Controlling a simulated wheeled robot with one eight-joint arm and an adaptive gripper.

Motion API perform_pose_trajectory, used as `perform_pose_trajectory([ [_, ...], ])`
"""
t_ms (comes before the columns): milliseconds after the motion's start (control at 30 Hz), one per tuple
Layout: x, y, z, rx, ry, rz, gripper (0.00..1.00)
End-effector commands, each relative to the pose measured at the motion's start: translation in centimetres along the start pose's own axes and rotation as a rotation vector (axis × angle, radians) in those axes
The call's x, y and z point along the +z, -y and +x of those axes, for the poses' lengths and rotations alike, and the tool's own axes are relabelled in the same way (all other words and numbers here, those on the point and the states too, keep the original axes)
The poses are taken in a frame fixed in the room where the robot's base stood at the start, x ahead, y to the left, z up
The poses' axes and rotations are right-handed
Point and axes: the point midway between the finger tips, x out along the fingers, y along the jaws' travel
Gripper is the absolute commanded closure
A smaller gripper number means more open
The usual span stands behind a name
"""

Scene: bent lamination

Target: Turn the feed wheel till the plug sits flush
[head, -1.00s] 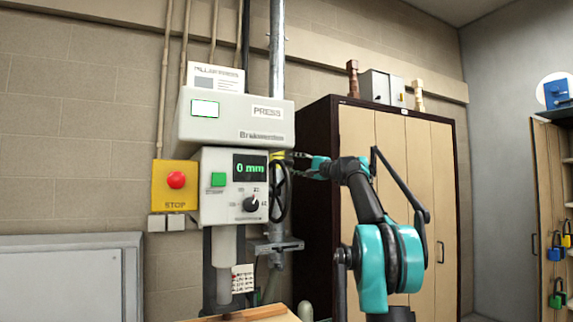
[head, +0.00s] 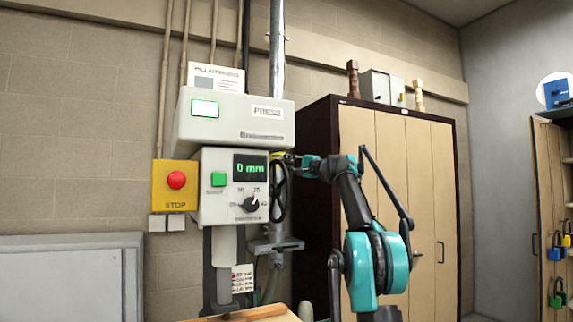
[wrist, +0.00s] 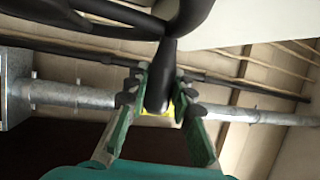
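The press (head: 235,125) stands against the wall. Its feed wheel (head: 279,195) is black and seen nearly edge-on at the right side. In the wrist view, the wheel's dark rim (wrist: 105,12) crosses the top. My gripper (head: 288,158) is at the top of the wheel. In the wrist view, my gripper (wrist: 160,82) has its green fingers on both sides of a black handle (wrist: 157,92), with dark pads close against it. A yellow patch shows behind the handle. The display (head: 250,168) reads 0 mm. I cannot make out the plug.
A yellow stop box (head: 175,186) with a red button is left of the press. A dark-framed cabinet (head: 390,185) stands close behind my arm. A metal bracket (head: 275,246) sits below the wheel. A grey cabinet (head: 60,280) is at lower left.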

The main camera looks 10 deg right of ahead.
Motion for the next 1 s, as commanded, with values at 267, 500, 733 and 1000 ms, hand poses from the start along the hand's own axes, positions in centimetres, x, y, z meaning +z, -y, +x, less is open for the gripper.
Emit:
perform_pose_trajectory([
  [267,0.0,0.0,0.0,0.001,0.0,-0.001,1.0],
  [500,0.1,0.0,-0.1,-0.01,0.0,-0.006,1.0],
  [733,0.4,0.2,-1.1,-0.086,0.0,-0.036,1.0],
  [1000,1.4,0.4,-3.4,-0.284,0.0,-0.118,1.0],
])
